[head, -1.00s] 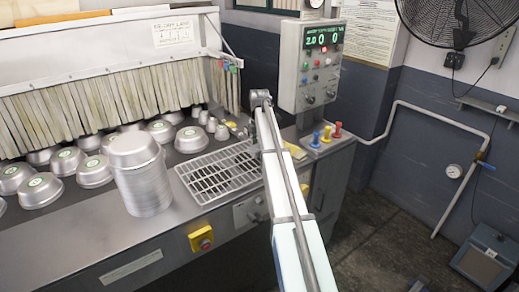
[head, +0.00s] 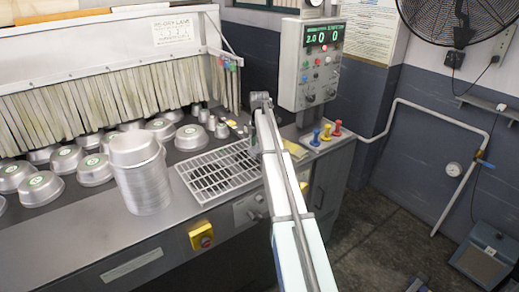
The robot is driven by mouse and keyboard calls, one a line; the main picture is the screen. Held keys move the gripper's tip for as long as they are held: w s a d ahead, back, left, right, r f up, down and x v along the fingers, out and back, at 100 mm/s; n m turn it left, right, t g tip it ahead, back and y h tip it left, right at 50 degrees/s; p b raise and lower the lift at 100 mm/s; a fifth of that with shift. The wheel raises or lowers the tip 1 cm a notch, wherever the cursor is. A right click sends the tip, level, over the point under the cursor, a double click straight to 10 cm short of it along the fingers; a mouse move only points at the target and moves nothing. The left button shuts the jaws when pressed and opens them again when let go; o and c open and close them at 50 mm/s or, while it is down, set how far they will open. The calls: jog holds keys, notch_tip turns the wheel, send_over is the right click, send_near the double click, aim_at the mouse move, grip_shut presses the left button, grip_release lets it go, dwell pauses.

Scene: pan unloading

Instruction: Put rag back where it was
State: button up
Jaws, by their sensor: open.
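My gripper (head: 245,129) is at the far end of my arm, low over the back of the counter beyond the metal grate. It is small and partly hidden by my arm, and it looks open with nothing clearly held. A small yellow cloth-like piece (head: 299,151), which may be the rag, lies on the counter just right of my arm, below the control box. My arm covers part of the space beside it. The gripper is apart from it, to its left and farther back.
A stack of metal pans (head: 142,178) stands left of the grate (head: 216,170). Several upturned pans (head: 95,170) lie before the strip curtain (head: 110,100). The control box (head: 311,65) and coloured knobs (head: 326,132) are on the right. Bare counter (head: 70,228) shows at the front left.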

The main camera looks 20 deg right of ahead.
notch_tip(320, 180, up, 12)
jog(key=b, duration=0.2)
dwell(2.2)
